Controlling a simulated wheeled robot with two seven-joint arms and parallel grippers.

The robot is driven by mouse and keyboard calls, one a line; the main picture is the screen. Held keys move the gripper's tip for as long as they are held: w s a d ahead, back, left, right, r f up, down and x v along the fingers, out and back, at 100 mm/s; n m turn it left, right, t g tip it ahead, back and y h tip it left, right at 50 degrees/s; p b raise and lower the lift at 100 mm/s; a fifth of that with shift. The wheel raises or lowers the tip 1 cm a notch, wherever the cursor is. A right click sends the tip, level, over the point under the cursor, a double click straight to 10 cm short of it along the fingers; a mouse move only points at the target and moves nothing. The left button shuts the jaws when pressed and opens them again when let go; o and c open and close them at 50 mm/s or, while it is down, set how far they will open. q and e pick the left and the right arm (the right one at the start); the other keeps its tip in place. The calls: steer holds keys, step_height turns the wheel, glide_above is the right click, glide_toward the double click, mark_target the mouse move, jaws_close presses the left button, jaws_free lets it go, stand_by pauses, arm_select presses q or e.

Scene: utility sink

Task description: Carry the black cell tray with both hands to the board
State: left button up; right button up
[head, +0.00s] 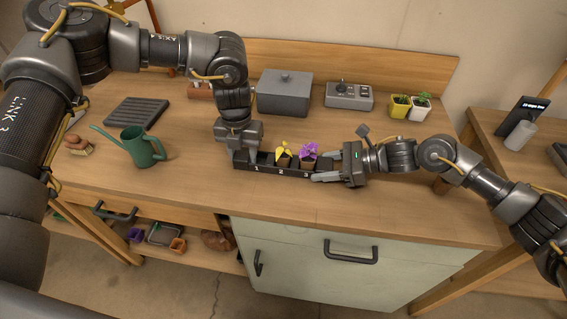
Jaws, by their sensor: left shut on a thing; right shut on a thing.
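The black cell tray (268,171) is long and narrow, with white numbers on its front wall, in the middle of the worktop near its front edge. It holds a yellow-flowered pot (283,154) and a purple-flowered pot (308,154). My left gripper (239,160) is shut on the tray's left end from above. My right gripper (326,166) is shut on its right end from the right side. I cannot tell whether the tray touches the worktop. A dark ribbed board (137,112) lies flat at the back left of the worktop.
A green watering can (141,147) stands between the board and the tray, with a brush (77,147) left of it. A grey lidded box (285,93), a grey control box (349,95) and small yellow and white plant pots (400,106) line the back. The right front worktop is clear.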

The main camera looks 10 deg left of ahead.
arm_select(q)
steer(key=shift+r, duration=0.15)
steer(key=shift+c, duration=0.2)
arm_select(e)
steer(key=shift+r, duration=0.2)
steer(key=shift+c, duration=0.3)
